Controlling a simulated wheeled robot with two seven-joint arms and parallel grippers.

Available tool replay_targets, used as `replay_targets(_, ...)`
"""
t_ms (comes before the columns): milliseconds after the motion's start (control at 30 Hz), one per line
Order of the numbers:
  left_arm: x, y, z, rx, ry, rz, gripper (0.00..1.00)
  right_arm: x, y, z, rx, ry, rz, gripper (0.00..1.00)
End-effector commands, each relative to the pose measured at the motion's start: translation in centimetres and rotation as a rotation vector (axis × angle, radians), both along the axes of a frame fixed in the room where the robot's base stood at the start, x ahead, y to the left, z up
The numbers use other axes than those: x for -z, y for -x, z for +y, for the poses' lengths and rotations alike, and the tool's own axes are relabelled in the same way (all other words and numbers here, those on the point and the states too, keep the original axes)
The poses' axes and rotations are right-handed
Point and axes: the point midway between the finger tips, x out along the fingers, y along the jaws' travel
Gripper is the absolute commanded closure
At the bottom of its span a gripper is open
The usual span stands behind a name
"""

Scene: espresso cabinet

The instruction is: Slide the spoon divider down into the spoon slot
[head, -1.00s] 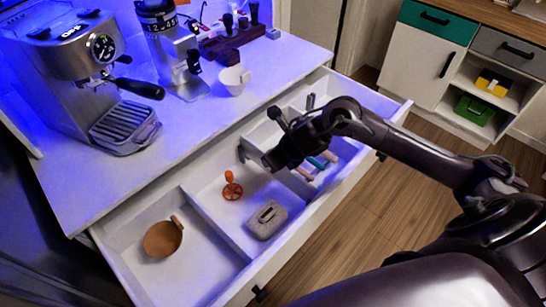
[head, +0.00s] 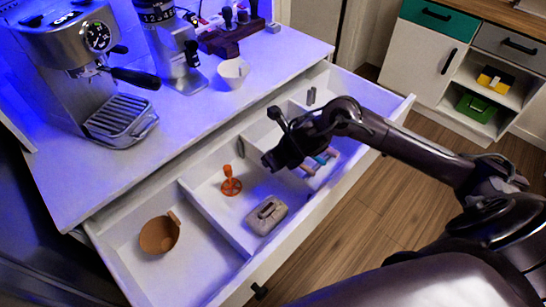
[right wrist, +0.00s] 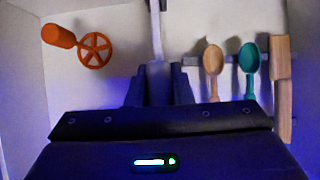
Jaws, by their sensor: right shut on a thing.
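My right gripper (head: 272,163) comes in from the right over the open drawer. In the right wrist view its fingers (right wrist: 158,84) are shut on a thin pale upright strip, which looks like the spoon divider (right wrist: 156,38). Its lower end is hidden by the gripper. To its right lie a tan spoon (right wrist: 213,60) and a teal spoon (right wrist: 249,58), crossing a grey bar (right wrist: 228,60). The spoon area is partly hidden by my arm in the head view. I cannot tell whether the strip touches a slot. My left gripper is not in view.
The drawer also holds an orange wheel-shaped tool (head: 231,184), a grey box-like item (head: 267,215) and a brown round pan (head: 160,235). A wooden handle (right wrist: 281,85) lies right of the spoons. The counter above carries an espresso machine (head: 85,70) and a white cup (head: 233,72).

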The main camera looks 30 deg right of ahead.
Motion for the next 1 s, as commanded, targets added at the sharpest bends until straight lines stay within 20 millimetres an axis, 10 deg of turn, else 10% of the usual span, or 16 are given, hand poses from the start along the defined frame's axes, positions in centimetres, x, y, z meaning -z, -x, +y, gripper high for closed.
replay_targets(333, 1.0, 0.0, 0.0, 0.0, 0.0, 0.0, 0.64, 0.9, 0.0, 0.0, 0.0, 0.0, -0.001, 1.0)
replay_targets(367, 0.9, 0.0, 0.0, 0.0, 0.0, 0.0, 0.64, 0.8, 0.0, 0.0, 0.0, -0.001, -0.002, 0.78)
replay_targets(533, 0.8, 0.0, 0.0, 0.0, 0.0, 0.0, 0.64, 0.8, 0.0, 0.0, 0.0, 0.0, -0.001, 0.55)
replay_targets(1000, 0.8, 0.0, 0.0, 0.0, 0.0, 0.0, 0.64, -1.1, 1.0, -0.4, -0.002, 0.003, -0.003, 0.55)
